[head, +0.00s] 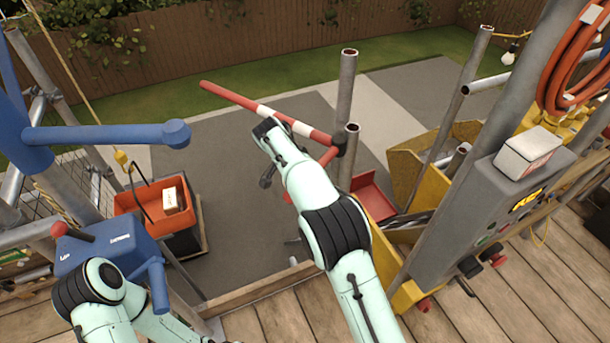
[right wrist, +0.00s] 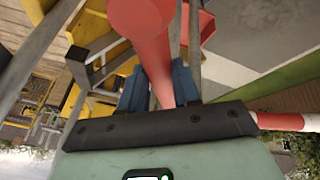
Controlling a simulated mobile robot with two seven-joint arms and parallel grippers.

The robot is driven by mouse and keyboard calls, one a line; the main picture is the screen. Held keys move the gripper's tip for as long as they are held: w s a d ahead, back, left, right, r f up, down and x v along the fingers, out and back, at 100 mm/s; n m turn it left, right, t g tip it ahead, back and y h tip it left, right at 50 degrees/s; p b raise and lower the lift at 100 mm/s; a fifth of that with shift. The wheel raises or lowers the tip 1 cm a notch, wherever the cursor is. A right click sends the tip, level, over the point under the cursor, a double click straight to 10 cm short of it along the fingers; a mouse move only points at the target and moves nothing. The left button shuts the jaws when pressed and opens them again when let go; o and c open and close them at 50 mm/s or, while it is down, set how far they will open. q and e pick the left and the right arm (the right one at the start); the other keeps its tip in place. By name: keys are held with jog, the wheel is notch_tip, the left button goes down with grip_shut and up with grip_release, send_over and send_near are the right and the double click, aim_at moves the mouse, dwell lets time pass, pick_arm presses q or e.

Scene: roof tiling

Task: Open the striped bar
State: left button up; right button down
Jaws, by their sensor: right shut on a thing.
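The striped bar (head: 262,110) is red and white and runs from the upper left to a dark joint on an upright pipe post (head: 348,153). A red piece (head: 330,155) branches from near that joint and passes behind my right arm. In the right wrist view my right gripper (right wrist: 160,88) has its blue fingers shut around a red tube (right wrist: 145,35), with a striped length (right wrist: 281,122) at the right.
A blue arm with a round knob (head: 176,133) reaches in from the left above an orange bin (head: 160,209). Yellow bins (head: 405,172) and a grey control box (head: 486,190) stand at right. Grey paving (head: 235,255) lies open below the bar.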

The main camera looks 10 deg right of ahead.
jog(key=c, duration=0.8)
grip_release()
jog(key=v, duration=1.3)
jog(key=shift+r, duration=0.15)
jog(key=shift+s, duration=0.1)
